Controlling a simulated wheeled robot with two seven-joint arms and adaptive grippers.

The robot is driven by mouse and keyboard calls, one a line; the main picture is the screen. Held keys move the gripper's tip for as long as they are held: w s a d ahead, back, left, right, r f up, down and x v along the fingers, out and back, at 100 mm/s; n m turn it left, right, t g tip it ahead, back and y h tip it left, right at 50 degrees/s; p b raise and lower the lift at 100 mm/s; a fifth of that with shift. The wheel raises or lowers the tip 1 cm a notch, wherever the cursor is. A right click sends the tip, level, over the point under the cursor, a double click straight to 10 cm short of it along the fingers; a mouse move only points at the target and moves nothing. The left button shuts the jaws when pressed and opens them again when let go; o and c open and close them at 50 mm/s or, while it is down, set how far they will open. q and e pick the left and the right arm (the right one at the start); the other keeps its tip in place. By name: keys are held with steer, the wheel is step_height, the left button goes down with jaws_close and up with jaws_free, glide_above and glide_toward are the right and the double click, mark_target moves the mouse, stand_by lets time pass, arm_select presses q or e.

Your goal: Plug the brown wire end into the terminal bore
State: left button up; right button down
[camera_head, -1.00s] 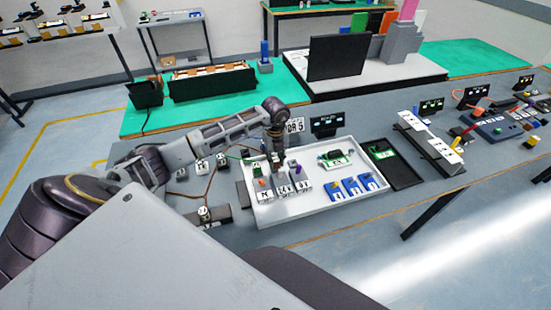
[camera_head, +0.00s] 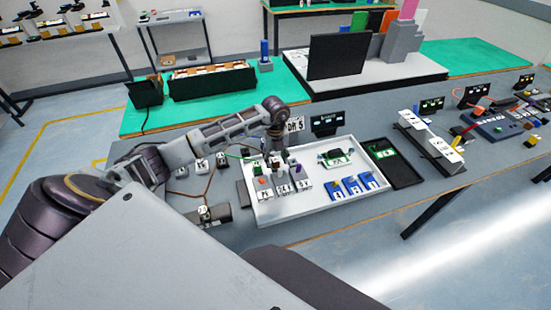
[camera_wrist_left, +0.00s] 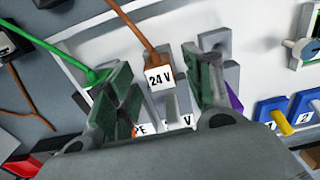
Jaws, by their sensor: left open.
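The white 24 V terminal block (camera_wrist_left: 160,78) stands between the PE and 0 V blocks in the left wrist view. The brown wire (camera_wrist_left: 132,25) comes down from above and its end meets the top of the 24 V block; how deep it sits in the bore I cannot tell. My left gripper (camera_wrist_left: 158,58) is open, with one finger on each side of that block and clear of the wire. In the head view my left gripper (camera_head: 275,158) is above the row of blocks, over the 24 V block (camera_head: 281,189). My right gripper is not in view.
A green wire (camera_wrist_left: 60,55) runs to the block left of the 24 V one. The white tray (camera_head: 310,215) also holds several blue numbered blocks (camera_head: 352,187) and a green board (camera_head: 336,160). A black tray (camera_head: 405,178) lies to its right.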

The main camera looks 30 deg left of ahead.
mark_target(275, 159)
arm_select(q)
step_height(275, 159, up, 12)
steer(key=shift+f, duration=0.15)
stand_by(0.5)
stand_by(1.0)
